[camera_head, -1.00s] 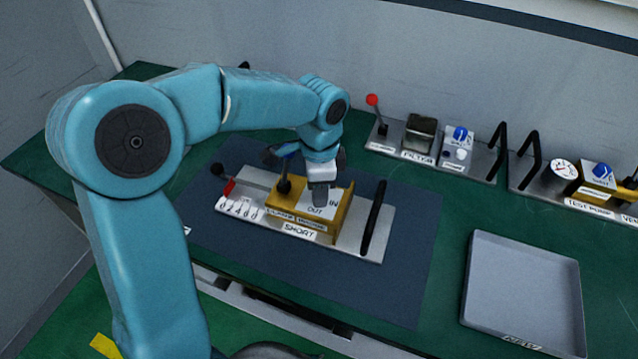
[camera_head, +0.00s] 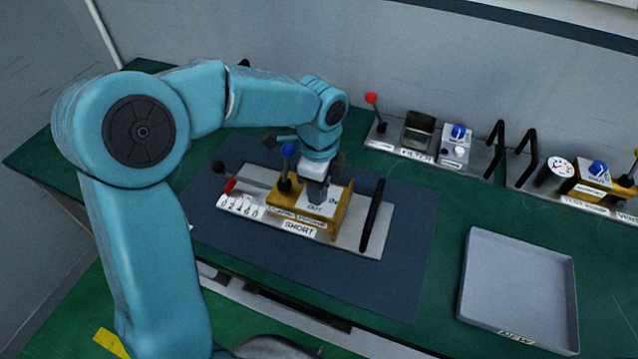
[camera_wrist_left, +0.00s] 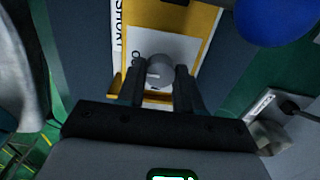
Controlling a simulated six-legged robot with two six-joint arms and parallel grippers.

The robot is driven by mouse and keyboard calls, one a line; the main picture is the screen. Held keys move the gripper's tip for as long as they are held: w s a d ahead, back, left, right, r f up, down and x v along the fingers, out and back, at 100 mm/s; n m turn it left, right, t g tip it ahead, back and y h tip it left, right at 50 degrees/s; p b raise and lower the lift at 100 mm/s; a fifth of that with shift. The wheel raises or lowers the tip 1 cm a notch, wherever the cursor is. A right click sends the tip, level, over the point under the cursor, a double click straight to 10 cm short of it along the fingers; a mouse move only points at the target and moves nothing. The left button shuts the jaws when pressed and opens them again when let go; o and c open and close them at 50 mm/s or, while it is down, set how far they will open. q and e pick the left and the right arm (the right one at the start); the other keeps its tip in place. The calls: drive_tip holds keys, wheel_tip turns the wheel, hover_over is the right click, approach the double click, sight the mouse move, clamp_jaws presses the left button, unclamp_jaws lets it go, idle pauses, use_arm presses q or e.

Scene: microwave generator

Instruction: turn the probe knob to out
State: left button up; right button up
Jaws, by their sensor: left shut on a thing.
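The probe knob (camera_wrist_left: 160,72) is a grey round knob in the left wrist view, with a small light mark on its face. It sits on a white plate (camera_wrist_left: 185,48) in a yellow housing. My left gripper (camera_wrist_left: 158,88) is shut on the knob, one dark finger on each side. In the head view my left gripper (camera_head: 316,190) points down at the plate and hides most of the knob. Which label the knob points to cannot be told. My right gripper is not in view.
The yellow housing (camera_head: 338,226) is on a SHORT panel with a black handle (camera_head: 373,214), a blue-tipped lever (camera_head: 288,152) and a black-knobbed lever (camera_head: 218,166). An empty grey tray (camera_head: 520,280) lies at right. Panels with a red-tipped lever (camera_head: 371,98) stand behind.

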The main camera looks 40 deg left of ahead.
use_arm(q)
drive_tip(key=shift+f, duration=0.1)
drive_tip(key=o, duration=1)
drive_tip(key=shift+o, duration=0.2)
wheel_tip(320, 180, up, 16)
drive_tip(key=shift+r+p, duration=0.2)
drive_tip(key=shift+p, duration=0.25)
drive_tip(key=shift+s, duration=0.1)
